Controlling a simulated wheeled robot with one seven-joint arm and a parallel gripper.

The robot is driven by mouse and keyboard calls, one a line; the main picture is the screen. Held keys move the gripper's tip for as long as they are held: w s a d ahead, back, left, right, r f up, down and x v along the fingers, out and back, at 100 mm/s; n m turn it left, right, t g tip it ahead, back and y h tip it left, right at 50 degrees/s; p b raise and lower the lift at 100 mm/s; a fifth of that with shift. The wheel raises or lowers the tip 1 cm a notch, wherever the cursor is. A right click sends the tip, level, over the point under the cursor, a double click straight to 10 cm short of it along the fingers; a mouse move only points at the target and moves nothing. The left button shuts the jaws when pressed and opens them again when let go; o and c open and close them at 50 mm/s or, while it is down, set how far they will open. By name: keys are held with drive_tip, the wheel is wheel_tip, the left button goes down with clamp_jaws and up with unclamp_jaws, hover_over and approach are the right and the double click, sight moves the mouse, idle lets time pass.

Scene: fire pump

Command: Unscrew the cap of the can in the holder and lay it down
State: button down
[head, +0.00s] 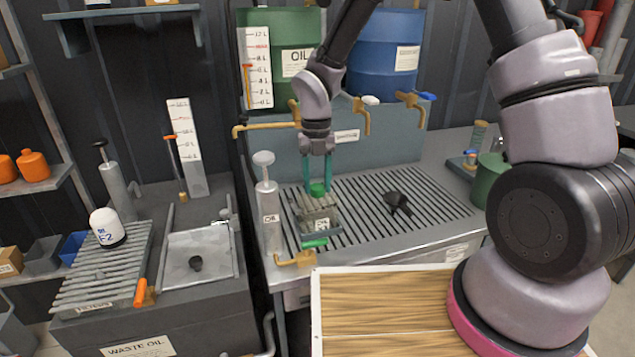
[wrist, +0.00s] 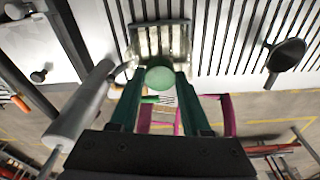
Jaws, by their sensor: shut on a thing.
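The can (head: 318,225) stands in a holder on the slatted drip grate, left of its middle; the holder's outline is hard to tell from the can. The green cap (head: 318,189) is at the can's top. My gripper (head: 318,178) points down over the can, its green fingers closed on the cap from both sides. In the wrist view the round cap (wrist: 160,77) sits between the fingertips, with the can (wrist: 160,42) just beyond it. I cannot tell whether the cap is still threaded on or lifted slightly.
A grey pump cylinder (head: 269,215) stands close left of the can. A black funnel (head: 397,202) lies on the grate (head: 440,205) to the right. Brass taps (head: 362,118) hang above the grate behind. A wooden board (head: 390,300) lies in front, with bare surface.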

sight(319, 187)
drive_tip(key=n, duration=0.4)
drive_tip(key=shift+n, duration=0.3)
drive_tip(key=n, duration=0.4)
drive_tip(key=shift+n+t+h, duration=0.3)
drive_tip(key=shift+h, duration=0.1)
drive_tip(key=shift+r, duration=0.2)
drive_tip(key=shift+r, duration=1.15)
drive_tip(key=shift+r, duration=0.2)
